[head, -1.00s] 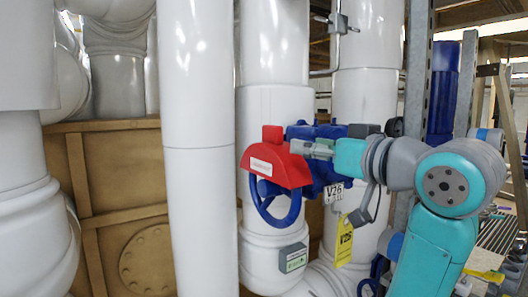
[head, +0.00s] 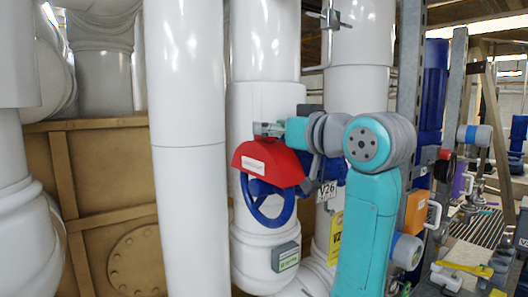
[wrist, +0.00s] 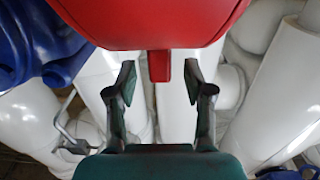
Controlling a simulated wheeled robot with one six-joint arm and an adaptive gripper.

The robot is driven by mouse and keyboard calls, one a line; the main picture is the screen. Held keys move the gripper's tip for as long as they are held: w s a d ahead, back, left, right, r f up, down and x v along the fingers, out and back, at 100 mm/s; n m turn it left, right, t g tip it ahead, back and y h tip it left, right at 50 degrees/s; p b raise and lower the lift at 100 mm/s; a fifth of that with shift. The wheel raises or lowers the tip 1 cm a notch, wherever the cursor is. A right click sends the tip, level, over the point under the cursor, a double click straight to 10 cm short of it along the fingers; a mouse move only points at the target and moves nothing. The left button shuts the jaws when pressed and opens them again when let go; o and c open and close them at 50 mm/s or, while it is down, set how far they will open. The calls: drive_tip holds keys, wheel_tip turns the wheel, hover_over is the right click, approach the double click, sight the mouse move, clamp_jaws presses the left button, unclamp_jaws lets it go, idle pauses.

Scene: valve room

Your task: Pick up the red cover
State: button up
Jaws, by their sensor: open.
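The red cover (head: 268,165) is a half-round hood with a white label, sitting over the upper part of a blue handwheel (head: 268,212). My gripper (head: 262,129) is at the cover's top edge in the head view, where the cover's tab is hidden. In the wrist view the red cover (wrist: 155,22) fills the top, and its tab (wrist: 159,66) points down into the space between my two fingers. My gripper (wrist: 157,78) is open, with a gap on both sides of the tab.
White pipes (head: 188,180) stand left of and behind the valve. A metal post (head: 410,80) rises behind my arm. A brown panelled box (head: 100,200) stands at left.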

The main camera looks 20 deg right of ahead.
drive_tip(key=shift+x, duration=1.05)
clamp_jaws()
wheel_tip(320, 180, up, 10)
drive_tip(key=shift+f, duration=0.1)
drive_tip(key=shift+s, duration=0.15)
